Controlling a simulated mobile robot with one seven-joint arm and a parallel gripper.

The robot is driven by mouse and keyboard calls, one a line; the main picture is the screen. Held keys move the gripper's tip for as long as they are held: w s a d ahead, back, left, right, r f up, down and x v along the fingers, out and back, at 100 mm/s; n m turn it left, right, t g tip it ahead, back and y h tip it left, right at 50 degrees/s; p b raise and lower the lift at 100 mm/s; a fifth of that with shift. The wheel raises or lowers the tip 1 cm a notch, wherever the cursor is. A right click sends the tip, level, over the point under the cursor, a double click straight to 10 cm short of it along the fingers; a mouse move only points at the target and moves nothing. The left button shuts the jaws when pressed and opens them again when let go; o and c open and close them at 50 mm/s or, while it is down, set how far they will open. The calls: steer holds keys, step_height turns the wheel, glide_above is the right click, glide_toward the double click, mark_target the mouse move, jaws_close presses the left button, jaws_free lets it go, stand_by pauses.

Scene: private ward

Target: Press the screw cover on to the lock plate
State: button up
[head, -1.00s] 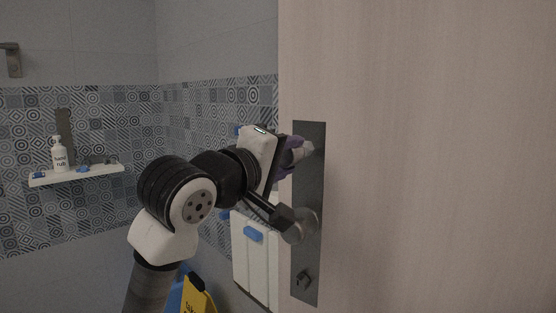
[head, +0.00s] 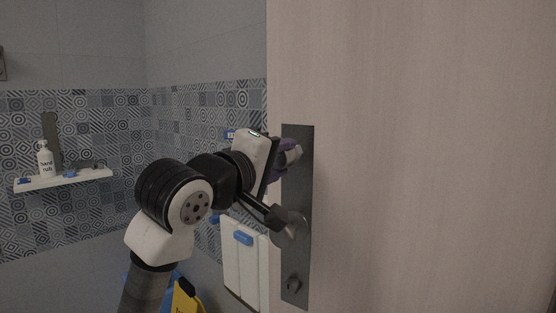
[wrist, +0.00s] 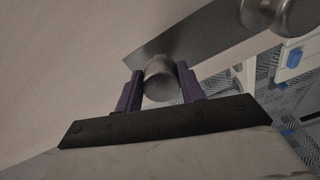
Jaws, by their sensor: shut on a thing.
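The lock plate (head: 298,265) is a long dark metal strip standing upright on the door's left edge. It crosses the upper part of the wrist view diagonally (wrist: 190,38). My gripper (wrist: 161,84) has purple fingers, one on each side of a short grey metal cylinder, which I take to be the screw cover (wrist: 160,82); it is shut on this. In the head view the fingers (head: 281,157) and the cover (head: 294,155) are at the plate's upper part. The cover's far end is against or very near the plate; I cannot tell whether it touches.
The wooden door (head: 420,150) fills the right. A wall shelf (head: 65,180) with a hand rub bottle (head: 44,160) is at left.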

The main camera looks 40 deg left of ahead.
steer(key=shift+w+a, duration=0.1)
steer(key=shift+w, duration=0.9)
steer(key=shift+w+a, duration=0.2)
steer(key=shift+w, duration=1.15)
steer(key=o, duration=1.1)
steer(key=shift+w, duration=0.1)
steer(key=shift+o, duration=0.3)
steer(key=s+d+b, duration=0.2)
steer(key=s, duration=1.5)
steer(key=shift+s+b, duration=0.3)
steer(key=shift+s, duration=0.1)
steer(key=shift+d, duration=0.1)
